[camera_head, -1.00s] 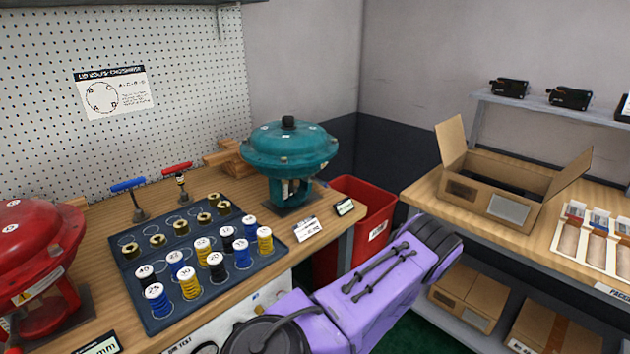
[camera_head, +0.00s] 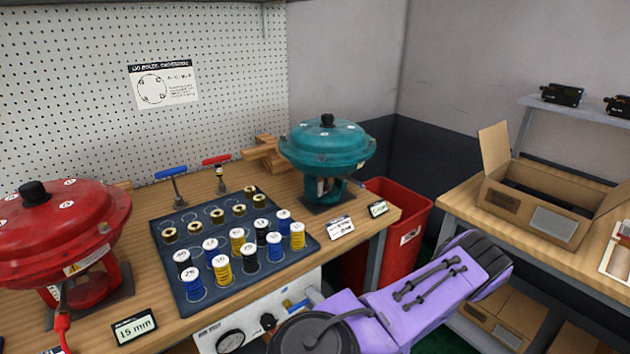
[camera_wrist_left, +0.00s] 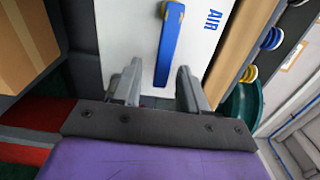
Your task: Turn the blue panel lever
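The blue panel lever (camera_wrist_left: 168,48) hangs nearly straight down on a white panel (camera_wrist_left: 125,35) marked AIR in the left wrist view. Its yellow pivot end is at the top. My left gripper (camera_wrist_left: 158,76) is open, with one finger on each side of the lever's lower end. I see gaps on both sides but cannot tell the depth between fingertips and lever. In the head view the lever (camera_head: 296,304) shows small and partly hidden on the bench's front panel (camera_head: 212,336). My purple arm covers the area beside it, and the gripper fingers do not show clearly there. My right gripper is not in view.
A gauge (camera_head: 230,341) and a dark knob (camera_head: 268,322) sit left of the lever. Above are a dark tray (camera_head: 165,238) of spools, a red actuator (camera_head: 60,225) and a teal actuator (camera_head: 327,147). A red bin (camera_head: 412,205) stands at the bench's right end.

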